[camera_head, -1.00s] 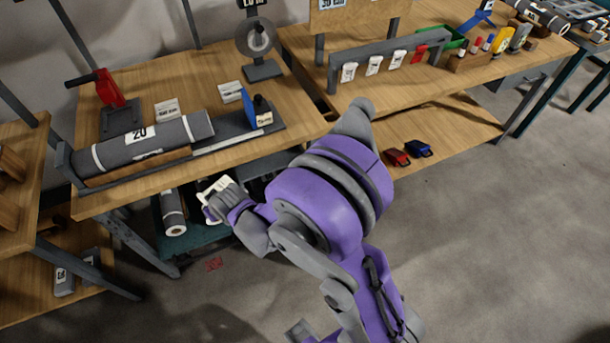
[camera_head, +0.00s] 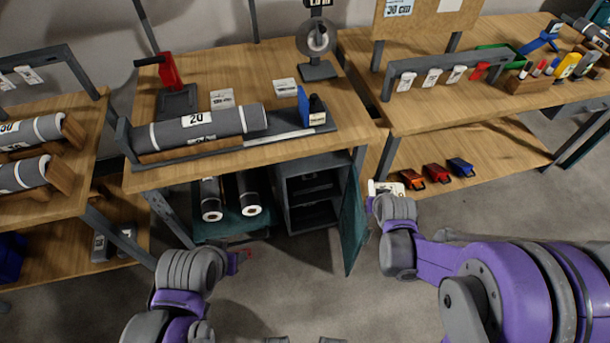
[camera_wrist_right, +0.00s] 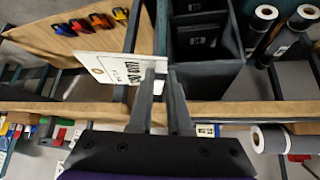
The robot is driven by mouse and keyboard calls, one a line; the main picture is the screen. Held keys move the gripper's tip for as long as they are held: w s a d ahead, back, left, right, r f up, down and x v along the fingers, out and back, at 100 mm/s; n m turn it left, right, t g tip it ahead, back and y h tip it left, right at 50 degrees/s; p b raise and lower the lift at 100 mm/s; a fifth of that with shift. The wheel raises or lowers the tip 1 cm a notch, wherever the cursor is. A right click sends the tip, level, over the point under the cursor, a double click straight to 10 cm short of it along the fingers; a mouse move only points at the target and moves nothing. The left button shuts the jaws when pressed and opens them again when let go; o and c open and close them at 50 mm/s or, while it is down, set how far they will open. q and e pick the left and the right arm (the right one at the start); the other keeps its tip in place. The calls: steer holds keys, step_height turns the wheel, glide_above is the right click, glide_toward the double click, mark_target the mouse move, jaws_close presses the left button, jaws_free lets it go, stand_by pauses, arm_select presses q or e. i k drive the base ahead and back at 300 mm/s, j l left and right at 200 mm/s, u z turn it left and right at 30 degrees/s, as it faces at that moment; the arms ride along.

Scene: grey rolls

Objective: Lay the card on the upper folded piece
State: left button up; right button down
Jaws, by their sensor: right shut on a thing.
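A white printed card (camera_wrist_right: 112,68) is between the fingertips of my right gripper (camera_wrist_right: 160,72), which is shut on it. In the head view the card (camera_head: 384,187) is to the right of the open cabinet door. My left gripper (camera_head: 240,261) is low in front of the table; its fingers are too small to tell open or shut. The open cabinet (camera_head: 282,205) has dark shelves or dark contents inside. In the right wrist view pale labels show inside it, but I cannot clearly make out folded pieces.
The teal cabinet door (camera_head: 353,222) stands open beside my right gripper. Grey rolls (camera_head: 250,192) lie left of the cabinet under the table (camera_head: 255,158). Orange, red and blue clips (camera_head: 437,173) lie on the lower right shelf. The floor in front is clear.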

mark_target(311, 180)
steer(key=i+j, duration=0.1)
steer(key=j, duration=0.35)
steer(key=i+j+z, duration=0.1)
steer(key=j, duration=0.3)
steer(key=i+j, duration=0.15)
steer(key=i, duration=0.35)
